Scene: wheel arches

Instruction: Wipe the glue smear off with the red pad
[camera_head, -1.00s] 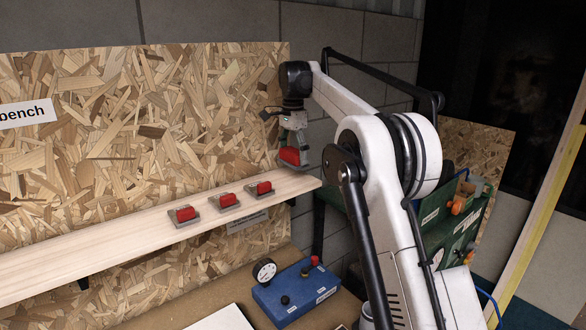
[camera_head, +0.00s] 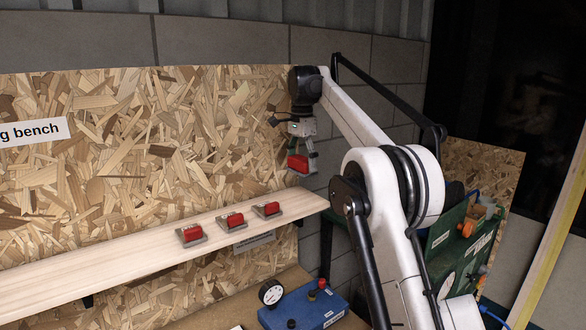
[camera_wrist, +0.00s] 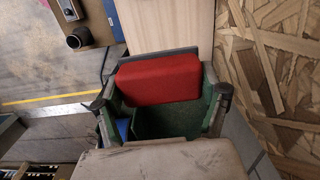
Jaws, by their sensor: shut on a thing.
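My gripper (camera_head: 304,150) is shut on a red pad (camera_head: 300,164), held in the air above the right end of the wooden shelf. In the wrist view the red pad (camera_wrist: 160,78) lies between the two fingers, its broad red face showing. Three more red blocks on grey bases stand in a row on the shelf: left (camera_head: 191,234), middle (camera_head: 232,220) and right (camera_head: 267,209). I cannot make out a glue smear in either view.
The pale wooden shelf (camera_head: 110,250) runs along a chipboard wall (camera_head: 150,130). Below it are a blue box (camera_head: 300,312) and a round gauge (camera_head: 271,293). A green unit (camera_head: 447,240) stands right of my arm. The shelf's left part is bare.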

